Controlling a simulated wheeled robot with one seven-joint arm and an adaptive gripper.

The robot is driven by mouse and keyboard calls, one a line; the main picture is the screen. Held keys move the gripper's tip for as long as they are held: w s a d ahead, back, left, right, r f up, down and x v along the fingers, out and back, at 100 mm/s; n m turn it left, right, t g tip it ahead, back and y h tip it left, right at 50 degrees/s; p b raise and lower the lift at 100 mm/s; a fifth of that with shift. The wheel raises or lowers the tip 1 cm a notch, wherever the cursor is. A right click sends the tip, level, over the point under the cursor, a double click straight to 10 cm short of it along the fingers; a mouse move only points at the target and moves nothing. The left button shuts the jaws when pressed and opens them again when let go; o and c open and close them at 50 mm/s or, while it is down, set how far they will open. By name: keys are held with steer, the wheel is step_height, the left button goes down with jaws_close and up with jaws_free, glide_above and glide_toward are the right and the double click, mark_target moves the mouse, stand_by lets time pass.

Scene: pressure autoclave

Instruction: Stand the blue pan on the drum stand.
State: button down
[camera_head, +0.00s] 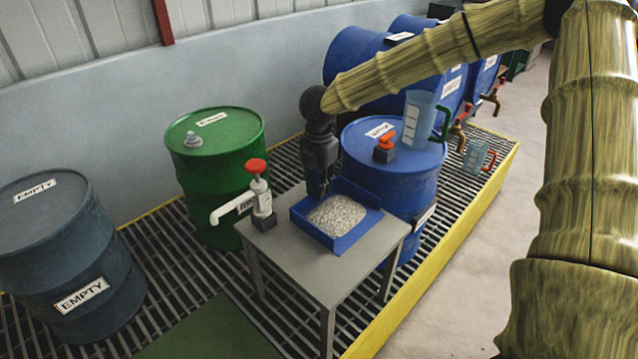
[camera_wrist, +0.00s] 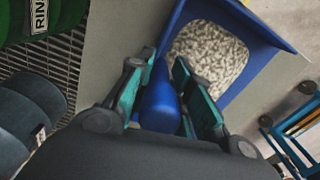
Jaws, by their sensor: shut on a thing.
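The blue pan (camera_head: 374,192) is a shallow open tray full of pale grey granules. It is level, on or just above the grey table (camera_head: 287,264); I cannot tell which. My gripper (camera_head: 318,190) comes down from above at the pan's back left side. In the wrist view, the gripper (camera_wrist: 168,100) is shut on the pan's rounded blue handle (camera_wrist: 160,103), with a teal finger on each side. The pan (camera_wrist: 272,28) extends beyond the fingertips. Blue drums (camera_head: 352,52) lie on their sides at the back; any stand under them is mostly hidden.
A white pump with a red knob (camera_head: 257,190) stands on the table's left. An upright blue drum (camera_head: 395,190) behind bears a red-topped fitting (camera_head: 385,150) and a translucent jug (camera_head: 419,118). A green drum (camera_head: 220,170) stands left. Slatted grating with a yellow edge (camera_head: 440,258) surrounds these.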

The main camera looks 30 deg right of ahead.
steer(key=c, duration=1.3)
jaws_free()
step_height(320, 180, up, 12)
steer(key=shift+r+p, duration=0.15)
steer(key=shift+p, duration=0.2)
